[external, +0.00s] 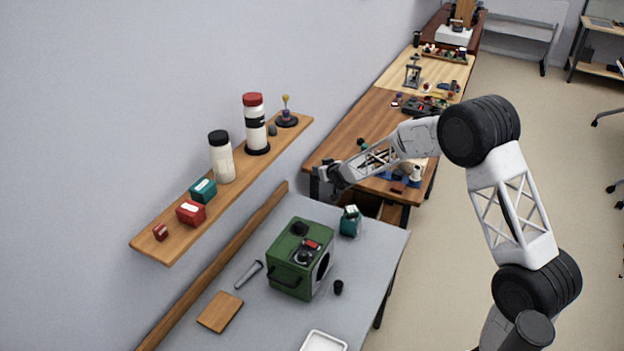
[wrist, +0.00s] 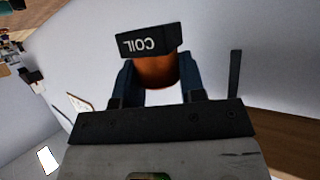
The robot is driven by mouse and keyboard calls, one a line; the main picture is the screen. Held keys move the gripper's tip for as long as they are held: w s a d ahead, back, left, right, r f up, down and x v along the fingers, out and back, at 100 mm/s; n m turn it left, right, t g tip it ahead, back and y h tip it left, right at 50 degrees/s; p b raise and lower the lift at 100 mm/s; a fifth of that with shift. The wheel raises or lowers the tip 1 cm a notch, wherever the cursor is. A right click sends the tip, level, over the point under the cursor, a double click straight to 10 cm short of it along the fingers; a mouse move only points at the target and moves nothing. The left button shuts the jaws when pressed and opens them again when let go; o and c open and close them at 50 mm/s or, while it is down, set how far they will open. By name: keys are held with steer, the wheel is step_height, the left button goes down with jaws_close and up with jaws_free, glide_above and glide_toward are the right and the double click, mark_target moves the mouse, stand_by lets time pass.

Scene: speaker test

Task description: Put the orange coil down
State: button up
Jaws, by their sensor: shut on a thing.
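The orange coil (wrist: 156,71) shows in the wrist view, with a black end piece marked COIL (wrist: 150,43) that reads upside down. My gripper (wrist: 158,82) is shut on it, with one dark blue finger on each side of the orange body. In the external view my gripper (external: 331,179) is in the air near the far end of the grey table, to the right of the wall shelf. The coil cannot be made out clearly there. Nothing is seen supporting the coil from below.
The grey table (external: 376,262) bears a green speaker box (external: 289,272), a teal container (external: 350,222), a small black knob (external: 338,287), a grey tool (external: 249,274), a wooden board (external: 220,312) and a white tray (external: 323,342). Bottles and small boxes stand on the wall shelf (external: 153,246).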

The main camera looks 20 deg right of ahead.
steer(key=s+a+r+m+h, duration=0.1)
steer(key=s+a+r, duration=0.1)
steer(key=s+a, duration=0.65)
steer(key=s+a+r, duration=0.2)
steer(key=s+a, duration=0.1)
steer(key=a, duration=1)
steer(key=s+a+r+m+h, duration=0.1)
steer(key=s+a+r, duration=0.2)
steer(key=s+a, duration=0.55)
steer(key=s+a+f, duration=0.2)
steer(key=s+f, duration=0.6)
steer(key=s, duration=0.3)
steer(key=s+a+f, duration=0.3)
steer(key=s+f, duration=0.5)
steer(key=s, duration=0.3)
steer(key=shift+s+a+t, duration=0.3)
steer(key=shift+f, duration=0.2)
steer(key=shift+f, duration=1.9)
steer(key=shift+f, duration=2.05)
